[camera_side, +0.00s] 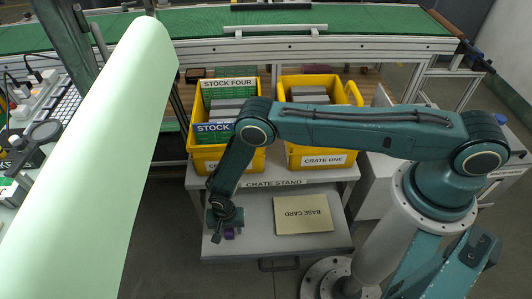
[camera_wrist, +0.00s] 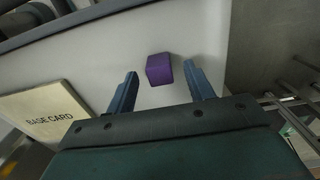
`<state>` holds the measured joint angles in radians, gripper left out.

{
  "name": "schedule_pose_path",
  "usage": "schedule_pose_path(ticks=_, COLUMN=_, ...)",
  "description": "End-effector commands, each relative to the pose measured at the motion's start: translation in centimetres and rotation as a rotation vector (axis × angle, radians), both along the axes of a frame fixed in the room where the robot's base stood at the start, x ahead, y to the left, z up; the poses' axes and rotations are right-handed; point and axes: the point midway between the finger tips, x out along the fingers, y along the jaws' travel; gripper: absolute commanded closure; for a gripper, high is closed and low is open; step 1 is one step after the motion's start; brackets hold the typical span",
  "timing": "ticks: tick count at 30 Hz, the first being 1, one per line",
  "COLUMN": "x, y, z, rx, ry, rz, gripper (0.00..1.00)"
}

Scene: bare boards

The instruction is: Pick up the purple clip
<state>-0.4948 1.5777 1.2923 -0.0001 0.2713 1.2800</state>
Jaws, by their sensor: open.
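The purple clip (camera_wrist: 159,69) is a small block on the light grey shelf surface (camera_wrist: 190,35). In the wrist view it shows between and slightly beyond the two blue fingertips of my gripper (camera_wrist: 160,82), with a gap on each side. My gripper is open and empty. In the side view the clip (camera_side: 229,233) shows as a small purple patch at the lower end of my gripper (camera_side: 222,228), near the front left of the lower shelf. My gripper hides part of it there, and its exact height above the clip is hard to tell.
A beige base card (camera_side: 303,214) lies on the lower shelf to the right. Above are two yellow crates, one labelled CRATE ONE (camera_side: 322,160), on the crate stand (camera_side: 300,177). A large pale green cylinder (camera_side: 100,150) fills the left foreground.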

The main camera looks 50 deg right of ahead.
Motion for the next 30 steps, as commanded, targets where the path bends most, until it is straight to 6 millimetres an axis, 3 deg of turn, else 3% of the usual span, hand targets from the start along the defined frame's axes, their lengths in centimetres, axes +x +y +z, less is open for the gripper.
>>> schedule_pose_path(ticks=7, x=0.0, y=0.0, z=-1.7, rx=0.000, ry=0.000, rz=0.000, gripper=0.47)
schedule_pose_path(ticks=23, x=0.0, y=0.0, z=-1.9, rx=0.000, ry=0.000, rz=0.000, gripper=0.47)
schedule_pose_path(ticks=26, x=0.0, y=0.0, z=-1.9, rx=0.000, ry=0.000, rz=0.000, gripper=0.61)
schedule_pose_path(ticks=30, x=0.0, y=0.0, z=-1.9, rx=0.000, ry=0.000, rz=0.000, gripper=0.89)
